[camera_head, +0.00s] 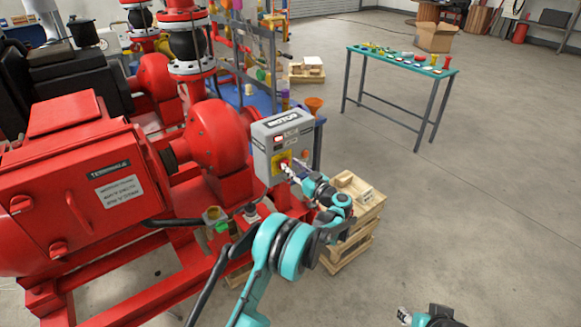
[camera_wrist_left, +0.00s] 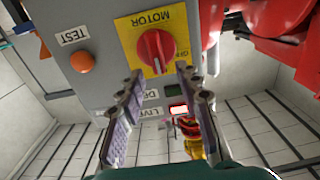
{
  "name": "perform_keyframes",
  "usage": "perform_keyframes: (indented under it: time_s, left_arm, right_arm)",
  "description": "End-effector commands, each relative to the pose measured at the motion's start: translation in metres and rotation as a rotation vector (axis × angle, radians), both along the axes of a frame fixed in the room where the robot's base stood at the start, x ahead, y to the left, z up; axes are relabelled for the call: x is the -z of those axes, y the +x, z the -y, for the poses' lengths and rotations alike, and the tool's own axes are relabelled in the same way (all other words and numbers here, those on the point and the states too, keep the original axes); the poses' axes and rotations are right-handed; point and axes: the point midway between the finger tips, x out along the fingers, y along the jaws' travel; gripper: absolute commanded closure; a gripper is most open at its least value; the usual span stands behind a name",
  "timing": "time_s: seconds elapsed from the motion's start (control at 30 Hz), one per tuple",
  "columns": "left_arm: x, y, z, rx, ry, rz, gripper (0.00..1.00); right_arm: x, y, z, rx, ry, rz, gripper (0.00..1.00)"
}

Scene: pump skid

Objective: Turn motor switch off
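The motor switch is a red rotary knob (camera_wrist_left: 155,48) on a yellow plate (camera_wrist_left: 128,32) marked MOTOR, upside down in the left wrist view. It sits on the grey motor box (camera_head: 265,147), mostly behind my left gripper in the head view. My left gripper (camera_head: 289,167) is at the box front. In the left wrist view, its two fingers (camera_wrist_left: 159,74) are apart with nothing between their pads, and the knob is just beyond the tips. I cannot tell whether they touch it. My right gripper (camera_head: 403,315) is partly in view at the bottom edge, too small to read.
An orange TEST button (camera_wrist_left: 82,62) is beside the switch. A red light (camera_wrist_left: 178,109) glows by the LIVE label. The red pump motor (camera_head: 60,190) fills the left. Wooden pallets (camera_head: 345,250) stand below the box. A table (camera_head: 400,62) is farther back; open floor lies right.

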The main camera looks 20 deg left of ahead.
Motion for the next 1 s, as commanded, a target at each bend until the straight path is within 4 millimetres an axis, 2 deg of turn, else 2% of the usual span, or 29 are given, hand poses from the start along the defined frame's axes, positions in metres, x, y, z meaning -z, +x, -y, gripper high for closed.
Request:
perform_keyframes:
  time_s: [0.17, 0.47, 0.6, 1.0]
  left_arm:
    - [0.000, 0.011, -0.014, 0.000, 0.001, 0.001, 0.66]
    - [-0.001, 0.012, -0.015, 0.001, 0.000, 0.001, 0.66]
    - [-0.001, 0.012, -0.015, 0.001, 0.000, 0.001, 1.00]
    - [-0.001, 0.012, -0.016, 0.001, -0.017, 0.024, 1.00]
  right_arm:
    - [0.005, 0.000, 0.000, 0.000, 0.000, 0.000, 0.60]
    - [0.005, 0.000, 0.000, 0.000, 0.000, 0.000, 0.60]
    - [0.005, 0.000, 0.000, 0.000, 0.000, 0.000, 0.60]
    - [0.006, 0.000, 0.000, 0.000, 0.000, 0.000, 0.60]
